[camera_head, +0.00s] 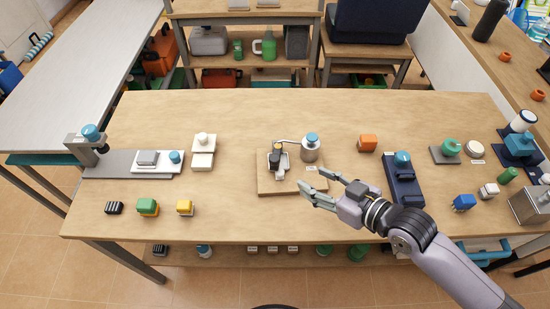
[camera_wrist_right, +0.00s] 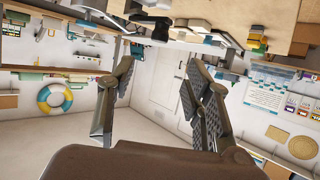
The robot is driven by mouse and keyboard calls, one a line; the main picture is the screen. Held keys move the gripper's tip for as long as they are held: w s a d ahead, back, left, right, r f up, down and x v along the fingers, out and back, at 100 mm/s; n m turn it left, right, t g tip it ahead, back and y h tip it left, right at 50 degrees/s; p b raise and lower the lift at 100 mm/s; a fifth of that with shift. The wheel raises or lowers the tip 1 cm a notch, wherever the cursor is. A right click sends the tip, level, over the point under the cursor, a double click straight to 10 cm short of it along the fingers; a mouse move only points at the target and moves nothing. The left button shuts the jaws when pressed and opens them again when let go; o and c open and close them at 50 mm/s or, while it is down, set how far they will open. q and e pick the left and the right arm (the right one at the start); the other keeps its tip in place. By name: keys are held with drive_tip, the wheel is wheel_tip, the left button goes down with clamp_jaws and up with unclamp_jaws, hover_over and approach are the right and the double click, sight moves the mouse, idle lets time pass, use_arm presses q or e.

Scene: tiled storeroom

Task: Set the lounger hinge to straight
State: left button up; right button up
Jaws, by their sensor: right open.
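A small grey metal fixture (camera_head: 278,160) with a dark upright part stands on a wooden board (camera_head: 264,185) at the middle of the table. A grey cylinder with a blue knob (camera_head: 310,150) stands at the board's right side, with a thin arm reaching left from it. I cannot tell for sure which part is the lounger hinge. My right gripper (camera_head: 312,182) is open and empty, near the board's right edge and to the lower right of the fixture. Its spread fingers also show in the right wrist view (camera_wrist_right: 160,64). My left gripper is not in view.
A dark blue device (camera_head: 402,185) stands just right of my right gripper. An orange block (camera_head: 368,143) lies behind it. A grey base with a blue-knobbed post (camera_head: 92,140) is at the left. Green and yellow blocks (camera_head: 185,208) lie front left. The front middle of the table is clear.

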sight(279, 161)
drive_tip(key=p+x, duration=0.1)
drive_tip(key=x, duration=1.4)
drive_tip(key=shift+w+a+f, duration=0.2)
drive_tip(key=shift+w+a, duration=0.05)
drive_tip(key=shift+c, duration=0.3)
clamp_jaws()
drive_tip(key=shift+d, duration=0.1)
